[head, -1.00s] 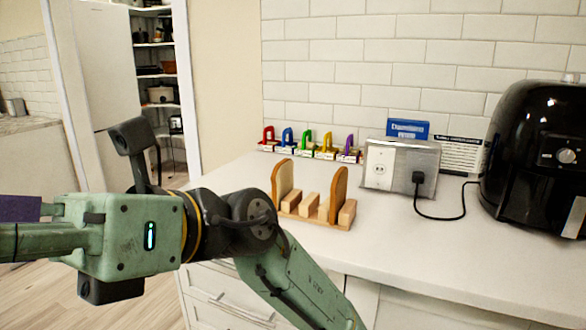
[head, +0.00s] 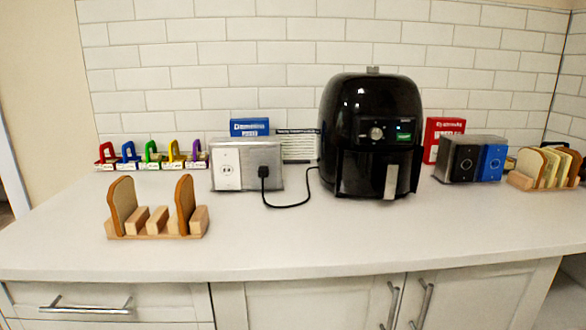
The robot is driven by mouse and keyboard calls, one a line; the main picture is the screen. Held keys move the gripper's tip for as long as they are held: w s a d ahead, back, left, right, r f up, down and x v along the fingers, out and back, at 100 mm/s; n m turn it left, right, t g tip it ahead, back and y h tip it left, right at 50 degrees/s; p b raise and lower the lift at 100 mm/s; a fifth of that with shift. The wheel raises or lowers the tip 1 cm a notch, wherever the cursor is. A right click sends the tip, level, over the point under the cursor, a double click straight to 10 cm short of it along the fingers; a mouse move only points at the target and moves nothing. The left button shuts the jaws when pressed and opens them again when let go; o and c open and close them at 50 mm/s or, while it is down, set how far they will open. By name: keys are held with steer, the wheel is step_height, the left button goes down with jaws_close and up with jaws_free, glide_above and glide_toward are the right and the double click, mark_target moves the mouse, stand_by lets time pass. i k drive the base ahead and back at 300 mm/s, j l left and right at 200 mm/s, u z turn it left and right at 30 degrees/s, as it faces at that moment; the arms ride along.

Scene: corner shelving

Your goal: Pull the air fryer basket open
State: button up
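The black air fryer (head: 372,110) stands upright on the white counter near the back wall, right of the middle in the head view. Its basket (head: 362,174) is at the lower front and looks shut, with a light grey handle (head: 391,181) facing forward. A dial and a small lit panel sit above the basket. My gripper and arm are not in view now.
An outlet box (head: 247,165) with a plugged-in black cord is left of the fryer. A wooden toast rack (head: 157,222) stands at the front left. Coloured clips line the back left. A metal box (head: 468,160) and another bread rack (head: 547,168) are to the right. The counter (head: 300,240) before the fryer is clear.

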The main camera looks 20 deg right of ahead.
mark_target(386, 173)
steer(key=i+z, duration=0.1)
steer(key=z, duration=0.7)
steer(key=i+j+z, duration=0.1)
steer(key=z, duration=0.3)
